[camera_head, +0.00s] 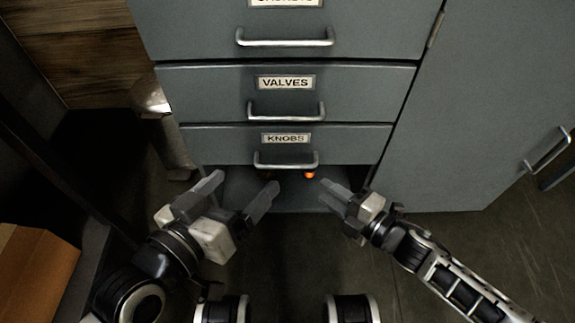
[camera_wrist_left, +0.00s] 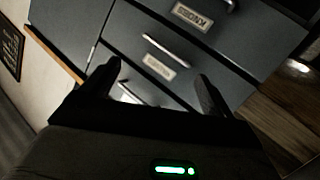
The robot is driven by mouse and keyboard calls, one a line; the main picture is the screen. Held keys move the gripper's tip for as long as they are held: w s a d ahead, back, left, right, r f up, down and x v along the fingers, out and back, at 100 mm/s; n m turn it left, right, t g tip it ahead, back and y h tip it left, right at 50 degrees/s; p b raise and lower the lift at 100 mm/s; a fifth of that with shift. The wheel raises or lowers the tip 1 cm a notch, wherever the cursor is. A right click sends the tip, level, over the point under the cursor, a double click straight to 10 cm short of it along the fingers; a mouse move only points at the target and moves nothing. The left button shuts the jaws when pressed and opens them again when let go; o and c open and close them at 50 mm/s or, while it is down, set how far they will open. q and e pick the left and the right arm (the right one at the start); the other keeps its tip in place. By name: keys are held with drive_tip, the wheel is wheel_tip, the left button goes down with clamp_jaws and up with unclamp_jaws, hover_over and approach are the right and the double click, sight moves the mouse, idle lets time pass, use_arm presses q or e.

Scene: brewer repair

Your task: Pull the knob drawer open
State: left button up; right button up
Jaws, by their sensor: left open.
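The knob drawer (camera_head: 215,147), labelled KNOBS, is the lowest labelled drawer of the grey cabinet and looks flush with its front. Its metal bar handle (camera_head: 286,166) runs below the label. My left gripper (camera_head: 239,188) is open and empty, in front of and below the drawer, left of the handle and apart from it. In the left wrist view the KNOBS label (camera_wrist_left: 191,16) shows upside down at the top, beyond my open left fingers (camera_wrist_left: 155,85). My right gripper (camera_head: 332,192) is low, right of the handle and apart from it; its finger gap is unclear.
The VALVES drawer (camera_head: 195,95) with its handle (camera_head: 286,113) is just above, and another drawer (camera_head: 190,30) is above that. A cabinet door (camera_head: 480,110) stands right. A small orange glow (camera_head: 310,174) shows under the knob drawer. A cardboard-coloured box (camera_head: 35,270) is at lower left.

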sight(290, 168)
drive_tip(key=b+x, duration=0.3)
drive_tip(key=x, duration=0.9)
drive_tip(key=shift+w+a+f+b, duration=0.1)
drive_tip(key=shift+w+b, duration=0.1)
drive_tip(key=shift+b, duration=0.1)
drive_tip(key=shift+w+a, duration=0.15)
drive_tip(key=shift+a, duration=0.05)
use_arm(q)
drive_tip(key=shift+w+d+r+n+t+h, duration=0.1)
drive_tip(key=shift+d+r+n+t+h, duration=0.4)
drive_tip(key=shift+r+n+h, duration=0.2)
use_arm(e)
clamp_jaws()
